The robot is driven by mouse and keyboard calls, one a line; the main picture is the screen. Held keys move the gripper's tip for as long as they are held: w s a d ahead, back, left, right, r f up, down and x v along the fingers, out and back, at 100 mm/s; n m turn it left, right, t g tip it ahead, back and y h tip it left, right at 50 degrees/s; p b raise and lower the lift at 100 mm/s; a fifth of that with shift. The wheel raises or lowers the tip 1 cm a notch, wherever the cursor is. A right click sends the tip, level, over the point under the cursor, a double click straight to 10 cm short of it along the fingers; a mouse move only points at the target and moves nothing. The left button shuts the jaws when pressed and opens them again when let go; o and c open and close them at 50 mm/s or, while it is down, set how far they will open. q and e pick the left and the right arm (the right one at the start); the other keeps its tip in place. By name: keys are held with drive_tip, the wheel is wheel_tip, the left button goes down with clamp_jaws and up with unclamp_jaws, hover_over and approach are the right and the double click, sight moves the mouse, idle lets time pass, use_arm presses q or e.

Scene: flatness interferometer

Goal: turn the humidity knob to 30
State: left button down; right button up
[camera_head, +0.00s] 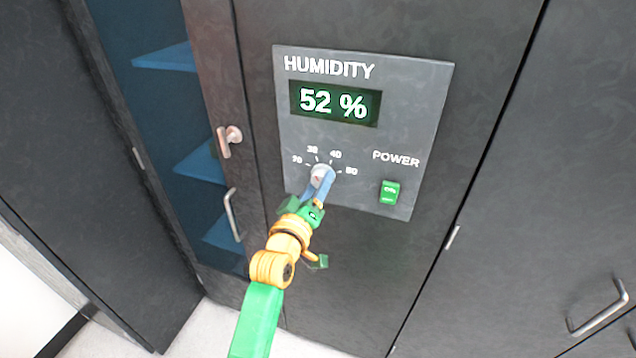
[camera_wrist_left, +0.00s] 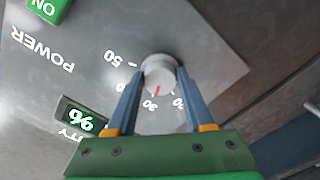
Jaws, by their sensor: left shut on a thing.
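The humidity knob (camera_head: 318,170) is a round white dial on a grey panel (camera_head: 350,60), with a scale of 20, 30, 40 and 50 around it. My left gripper (camera_head: 322,178) is shut on it from below. In the left wrist view the two blue fingers of the gripper (camera_wrist_left: 157,80) hold the knob (camera_wrist_left: 158,66) on both sides. The knob's red mark points towards the 30 label, and a finger partly covers the 40. The display (camera_head: 335,103) reads 52 %. My right gripper is not in view.
A green lit power switch (camera_head: 389,192) sits right of the knob on the panel; it also shows in the left wrist view (camera_wrist_left: 48,8). A cabinet with blue shelves (camera_head: 205,160) and door handles (camera_head: 233,215) is at the left. Another handle (camera_head: 598,310) is at lower right.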

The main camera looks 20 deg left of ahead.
use_arm(q)
drive_tip(key=shift+r, duration=0.35)
drive_tip(key=shift+c, duration=1.9)
unclamp_jaws()
drive_tip(key=shift+o, duration=0.4)
drive_tip(key=shift+w+f, duration=0.2)
drive_tip(key=shift+f, duration=0.05)
drive_tip(key=s+b, duration=0.1)
drive_tip(key=s, duration=0.6)
drive_tip(key=shift+a, duration=0.15)
